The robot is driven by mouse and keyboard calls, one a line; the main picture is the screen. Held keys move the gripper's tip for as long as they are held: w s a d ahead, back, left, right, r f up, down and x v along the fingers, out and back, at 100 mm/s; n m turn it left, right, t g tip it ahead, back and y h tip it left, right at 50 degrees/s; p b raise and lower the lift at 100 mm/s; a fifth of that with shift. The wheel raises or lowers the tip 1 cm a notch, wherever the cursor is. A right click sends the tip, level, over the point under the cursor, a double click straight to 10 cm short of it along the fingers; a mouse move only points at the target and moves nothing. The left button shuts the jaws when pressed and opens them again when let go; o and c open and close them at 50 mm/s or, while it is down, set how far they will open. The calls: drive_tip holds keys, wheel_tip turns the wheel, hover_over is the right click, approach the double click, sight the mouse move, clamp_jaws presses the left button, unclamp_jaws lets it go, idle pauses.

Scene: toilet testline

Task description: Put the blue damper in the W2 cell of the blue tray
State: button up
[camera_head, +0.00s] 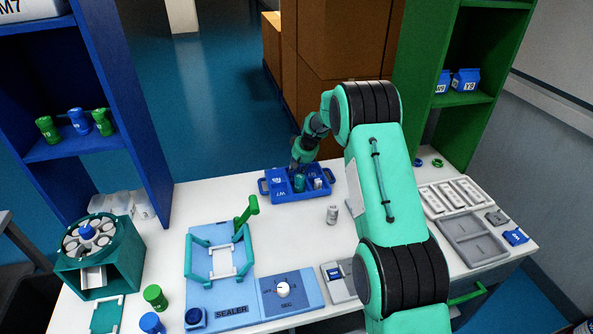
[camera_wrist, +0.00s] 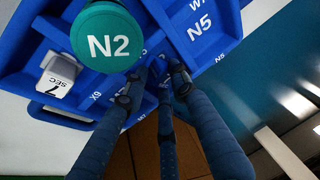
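The blue tray (camera_head: 284,196) sits near the far edge of the white table and fills much of the wrist view (camera_wrist: 215,40). Cell labels such as N5 show in the wrist view; I cannot read a W2 label. A teal cylinder marked N2 (camera_wrist: 105,38) stands in the tray close to the wrist camera. A white piece marked 7 SEC (camera_wrist: 58,76) is at the tray's left side. My gripper (camera_wrist: 153,88) is low over the tray, fingertips apart, with nothing seen clearly between them. A blue object on the left shelf (camera_head: 78,121) may be the damper; I cannot tell.
Green objects (camera_head: 48,129) stand on the left blue shelf. A sealer (camera_head: 222,260) with a green handle, a teal carousel (camera_head: 100,255) and grey trays (camera_head: 472,238) take up the table.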

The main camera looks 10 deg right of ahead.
drive_tip(key=shift+o, duration=0.9)
drive_tip(key=shift+r, duration=0.2)
drive_tip(key=p+v, duration=0.2)
drive_tip(key=v, duration=0.9)
drive_tip(key=shift+s+r+p, duration=0.25)
drive_tip(key=shift+r+p, duration=0.05)
drive_tip(key=shift+r, duration=0.05)
drive_tip(key=shift+d+r, duration=0.1)
